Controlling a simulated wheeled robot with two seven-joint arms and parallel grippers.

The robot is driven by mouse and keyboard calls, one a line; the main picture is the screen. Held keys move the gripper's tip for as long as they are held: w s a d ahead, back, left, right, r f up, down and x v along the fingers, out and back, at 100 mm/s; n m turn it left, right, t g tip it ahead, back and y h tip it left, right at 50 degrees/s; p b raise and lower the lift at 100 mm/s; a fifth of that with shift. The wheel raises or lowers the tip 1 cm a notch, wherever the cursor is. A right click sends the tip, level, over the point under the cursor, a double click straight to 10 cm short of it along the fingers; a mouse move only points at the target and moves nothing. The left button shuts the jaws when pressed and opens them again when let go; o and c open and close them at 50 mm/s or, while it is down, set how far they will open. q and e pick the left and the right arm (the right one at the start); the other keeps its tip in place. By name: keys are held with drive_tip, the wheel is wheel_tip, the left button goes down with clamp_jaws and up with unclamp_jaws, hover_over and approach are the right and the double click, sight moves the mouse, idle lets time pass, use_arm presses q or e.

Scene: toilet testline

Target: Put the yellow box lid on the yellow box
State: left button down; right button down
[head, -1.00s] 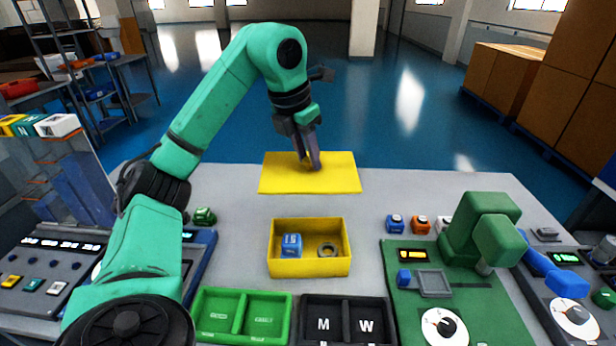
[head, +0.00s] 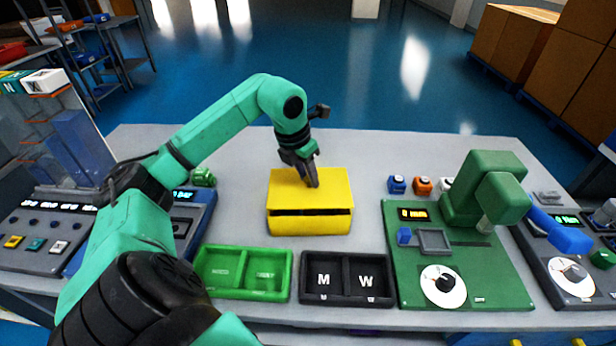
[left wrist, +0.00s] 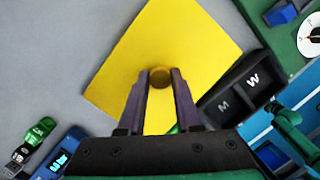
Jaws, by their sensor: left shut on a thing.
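The yellow box lid (head: 325,186) lies over the yellow box (head: 310,226) on the grey table. A dark gap shows between the lid's front edge and the box's front wall, so the lid sits a little above the front rim. My left gripper (head: 314,183) is shut on the lid's round knob, which shows between the fingers in the left wrist view (left wrist: 160,76). The lid (left wrist: 160,45) hides the inside of the box. My right gripper is not in view.
In front of the box are a green two-part tray (head: 243,273) and a black tray (head: 346,279) marked M and W. A green machine (head: 470,240) stands to the right, with small blue and orange blocks (head: 423,186) behind it. The table behind the box is clear.

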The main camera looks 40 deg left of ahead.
sight(297, 192)
use_arm(q)
drive_tip(key=shift+f, duration=0.2)
drive_tip(key=shift+f+b, duration=0.55)
drive_tip(key=shift+f, duration=0.05)
drive_tip(key=c, duration=0.6)
unclamp_jaws()
drive_tip(key=shift+r, duration=0.1)
drive_tip(key=shift+r, duration=0.2)
drive_tip(key=shift+r+p, duration=0.65)
drive_tip(key=shift+p, duration=0.15)
drive_tip(key=v, duration=1.1)
drive_tip(key=shift+r, duration=0.25)
